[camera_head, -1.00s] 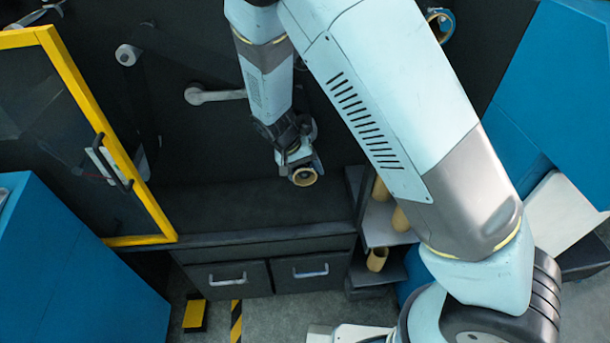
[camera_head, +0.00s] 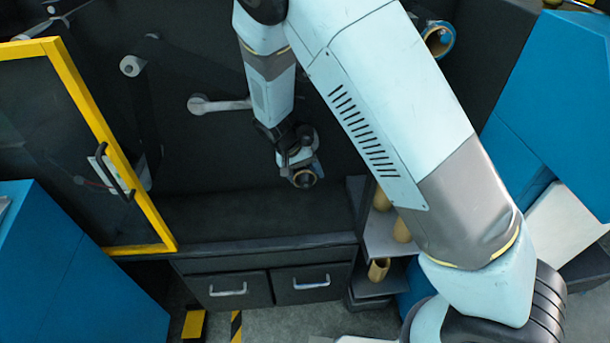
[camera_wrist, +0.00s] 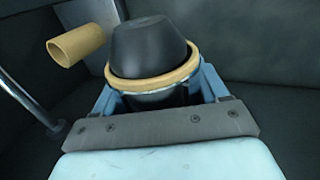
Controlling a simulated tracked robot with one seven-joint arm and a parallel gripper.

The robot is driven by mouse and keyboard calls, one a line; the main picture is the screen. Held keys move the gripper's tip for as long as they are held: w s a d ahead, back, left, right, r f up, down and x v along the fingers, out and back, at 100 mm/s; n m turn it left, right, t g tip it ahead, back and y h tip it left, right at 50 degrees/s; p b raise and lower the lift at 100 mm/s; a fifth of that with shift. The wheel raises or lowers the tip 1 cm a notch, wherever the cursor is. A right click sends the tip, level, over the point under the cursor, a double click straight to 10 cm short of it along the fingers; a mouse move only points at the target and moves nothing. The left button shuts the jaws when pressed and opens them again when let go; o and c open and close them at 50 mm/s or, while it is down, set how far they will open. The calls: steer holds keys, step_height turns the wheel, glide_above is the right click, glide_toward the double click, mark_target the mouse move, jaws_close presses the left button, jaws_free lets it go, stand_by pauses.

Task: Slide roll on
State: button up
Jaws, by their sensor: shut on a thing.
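In the wrist view the roll (camera_wrist: 155,80) shows as a tan ring around a rounded black body, between the blue fingers of my gripper (camera_wrist: 158,95). Its lower part is hidden by my gripper. A pale horizontal shaft (camera_head: 225,105) with a round end sticks out on the dark machine panel, above and left of the roll. The roll is apart from it in the head view.
A yellow-framed door (camera_head: 95,130) stands open at left. A dark ledge (camera_head: 250,215) lies below my gripper. A shelf (camera_head: 380,240) with tan tubes (camera_head: 379,269) is at right. A tan tube (camera_wrist: 77,43) and a metal rod (camera_wrist: 28,105) show in the wrist view.

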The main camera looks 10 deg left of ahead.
steer(key=o, duration=1.1)
steer(key=shift+r, duration=0.15)
